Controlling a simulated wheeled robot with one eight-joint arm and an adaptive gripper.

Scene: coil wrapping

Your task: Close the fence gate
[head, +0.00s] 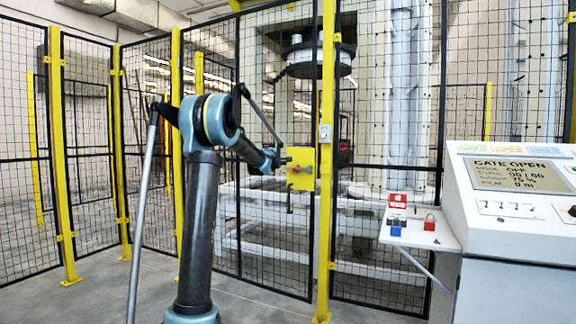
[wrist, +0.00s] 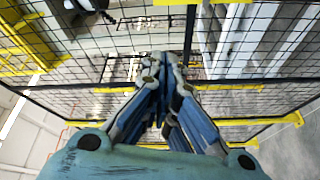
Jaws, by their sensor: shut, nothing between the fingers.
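The fence gate (head: 262,220) is a black mesh panel left of a yellow post (head: 325,215) in the head view. A yellow latch plate (head: 302,158) with a red part sits at the gate's right edge, close beside the post. I cannot tell how wide any gap there is. My gripper (head: 281,160) is at the left side of the latch plate; whether it touches is unclear. In the wrist view my gripper (wrist: 163,62) has its fingers together, with nothing seen between them, in front of mesh.
A console (head: 515,215) at the right has a screen (head: 515,174) reading "GATE OPEN". Its side shelf (head: 420,235) holds red and blue padlocks. More mesh fence with yellow posts (head: 62,160) runs left. A wrapping machine (head: 320,60) stands behind the fence.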

